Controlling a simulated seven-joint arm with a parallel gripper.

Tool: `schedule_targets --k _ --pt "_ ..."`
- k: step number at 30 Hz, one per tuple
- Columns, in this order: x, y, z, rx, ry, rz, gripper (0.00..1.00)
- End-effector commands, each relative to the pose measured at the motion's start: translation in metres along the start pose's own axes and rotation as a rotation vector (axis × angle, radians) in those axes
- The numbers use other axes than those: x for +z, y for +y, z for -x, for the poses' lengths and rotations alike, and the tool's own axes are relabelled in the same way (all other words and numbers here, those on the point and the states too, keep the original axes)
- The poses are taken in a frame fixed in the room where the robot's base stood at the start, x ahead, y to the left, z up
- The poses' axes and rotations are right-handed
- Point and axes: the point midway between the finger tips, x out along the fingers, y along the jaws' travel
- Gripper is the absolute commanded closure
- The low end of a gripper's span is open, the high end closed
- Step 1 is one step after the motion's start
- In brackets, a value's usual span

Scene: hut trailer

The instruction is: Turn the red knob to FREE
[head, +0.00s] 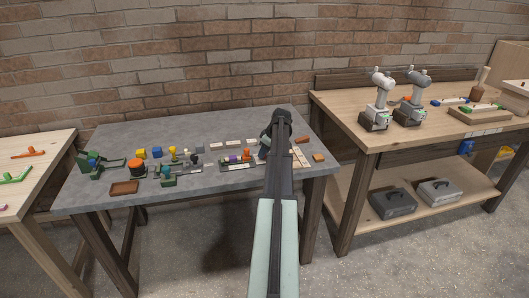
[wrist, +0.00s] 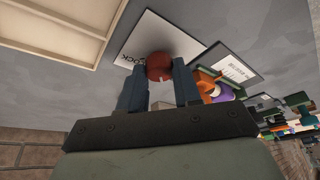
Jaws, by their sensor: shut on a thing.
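The red knob (wrist: 157,60) is a round, dark red piece on a white plate (wrist: 190,45) in the wrist view. A small pale mark shows on the knob's side nearest my gripper. Dark lettering ending in "ock" is printed on the plate, left of the knob; the rest is hidden, and I cannot read FREE anywhere. My gripper (wrist: 159,70) has one dark finger on each side of the knob and is shut on it. In the head view my arm covers the knob and most of the gripper, at the right part of the grey table (head: 225,185).
Orange and purple pieces (wrist: 218,92) sit close to the right finger, by another labelled plate (wrist: 235,68). A pale wooden tray (wrist: 55,30) is on the other side.

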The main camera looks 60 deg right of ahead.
Motion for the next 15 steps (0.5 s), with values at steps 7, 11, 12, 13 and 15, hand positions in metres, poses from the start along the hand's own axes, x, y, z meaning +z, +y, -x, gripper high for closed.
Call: schedule_targets --k 7,11,12,13,15 --pt "0.0003 0.0000 0.0000 0.000 -0.001 0.001 0.46" --pt "0.0002 0.0000 0.0000 0.000 -0.001 0.000 0.42" --pt "0.0002 0.0000 0.0000 0.000 -0.001 0.000 0.42" --pt "0.0001 0.0000 0.0000 0.000 -0.001 0.000 0.42" --pt "0.0001 0.0000 0.0002 0.000 -0.001 0.000 0.42"
